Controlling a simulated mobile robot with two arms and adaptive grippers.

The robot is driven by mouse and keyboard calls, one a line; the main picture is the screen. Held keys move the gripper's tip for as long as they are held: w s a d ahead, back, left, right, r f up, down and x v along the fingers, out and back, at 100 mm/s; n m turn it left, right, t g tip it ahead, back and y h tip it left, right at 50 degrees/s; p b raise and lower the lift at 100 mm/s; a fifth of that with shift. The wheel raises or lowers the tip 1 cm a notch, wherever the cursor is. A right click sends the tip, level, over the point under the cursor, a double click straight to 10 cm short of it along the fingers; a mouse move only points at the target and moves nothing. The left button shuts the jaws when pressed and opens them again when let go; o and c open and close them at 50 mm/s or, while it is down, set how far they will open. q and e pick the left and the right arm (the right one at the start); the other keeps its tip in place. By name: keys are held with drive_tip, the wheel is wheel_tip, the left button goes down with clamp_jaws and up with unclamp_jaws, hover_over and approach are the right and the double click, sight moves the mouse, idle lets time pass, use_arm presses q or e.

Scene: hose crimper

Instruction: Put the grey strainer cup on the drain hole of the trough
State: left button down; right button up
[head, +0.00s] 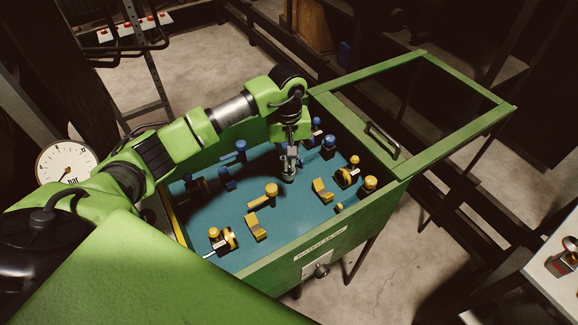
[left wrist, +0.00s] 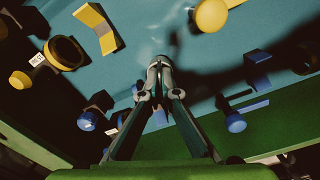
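The green trough (head: 255,262) has a blue-green floor, and my left arm reaches into it from the left. My left gripper (head: 290,163) points down near the middle of the trough. Its fingers come together at the tips in the left wrist view (left wrist: 160,72). A small grey rounded piece, which looks like the strainer cup (head: 288,177), is at the fingertips, low over the floor. Whether it touches the floor I cannot tell. The drain hole cannot be made out; the gripper and its shadow may cover it. My right gripper is not in view.
Yellow fittings (head: 271,189) and blue fittings (head: 328,143) stand around the gripper on the trough floor. A green open-framed lid with a handle (head: 383,138) extends at the right. A pressure gauge (head: 66,165) is at the left. A white table (head: 558,262) stands at far right.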

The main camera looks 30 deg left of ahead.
use_arm(q)
wheel_tip(320, 180, down, 2)
drive_tip(key=shift+f+p, duration=0.2)
drive_tip(key=shift+p, duration=0.4)
drive_tip(key=shift+f, duration=0.2)
drive_tip(key=shift+f, duration=0.1)
drive_tip(key=shift+f+b, duration=0.15)
drive_tip(key=shift+b, duration=0.15)
drive_tip(key=c, duration=2.3)
unclamp_jaws()
